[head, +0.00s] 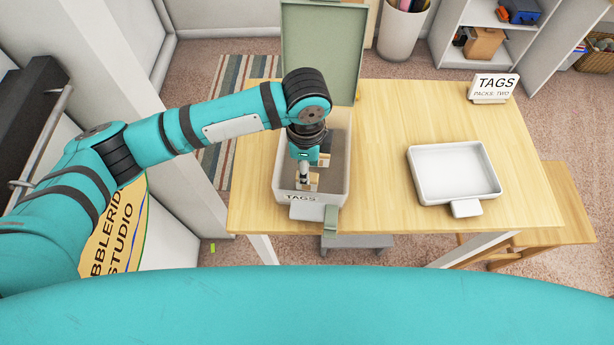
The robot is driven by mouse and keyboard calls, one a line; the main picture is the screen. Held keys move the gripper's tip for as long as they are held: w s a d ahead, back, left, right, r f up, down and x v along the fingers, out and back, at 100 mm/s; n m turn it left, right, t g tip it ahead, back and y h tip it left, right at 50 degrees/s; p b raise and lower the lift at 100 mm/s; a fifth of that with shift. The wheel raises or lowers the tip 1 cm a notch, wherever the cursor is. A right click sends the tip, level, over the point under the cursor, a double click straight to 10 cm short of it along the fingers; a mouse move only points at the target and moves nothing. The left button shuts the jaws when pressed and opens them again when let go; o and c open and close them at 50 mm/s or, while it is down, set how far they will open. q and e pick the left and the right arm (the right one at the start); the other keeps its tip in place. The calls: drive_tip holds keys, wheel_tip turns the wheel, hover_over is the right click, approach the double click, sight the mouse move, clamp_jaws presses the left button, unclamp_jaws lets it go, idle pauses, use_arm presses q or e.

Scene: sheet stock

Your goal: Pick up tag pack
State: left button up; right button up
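A white bin (338,190) labelled TAGS stands on the left part of the wooden table, with its green lid (320,45) raised at the back. My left gripper (304,184) points down inside the bin. Small pale pieces (313,187) show around its fingertips, possibly tag packs, but they are partly hidden by the gripper. I cannot tell whether the fingers are open or shut on one. My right gripper is not in view.
An empty white tray (453,174) with a front tab sits on the right of the wooden table (385,125). A sign (493,87) reading "TAGS PACKS: TWO" stands at the back right corner. The tabletop between bin and tray is clear. A wooden bench (565,190) is at the right.

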use_arm(q)
drive_tip(key=shift+f, duration=0.2)
drive_tip(key=f, duration=0.1)
drive_tip(key=f+p, duration=0.1)
drive_tip(key=f, duration=0.1)
drive_tip(key=f+p, duration=0.1)
drive_tip(key=shift+s+f, duration=0.2)
drive_tip(key=shift+s, duration=0.05)
drive_tip(key=shift+f, duration=0.3)
drive_tip(key=c, duration=0.6)
drive_tip(key=shift+c, duration=0.5)
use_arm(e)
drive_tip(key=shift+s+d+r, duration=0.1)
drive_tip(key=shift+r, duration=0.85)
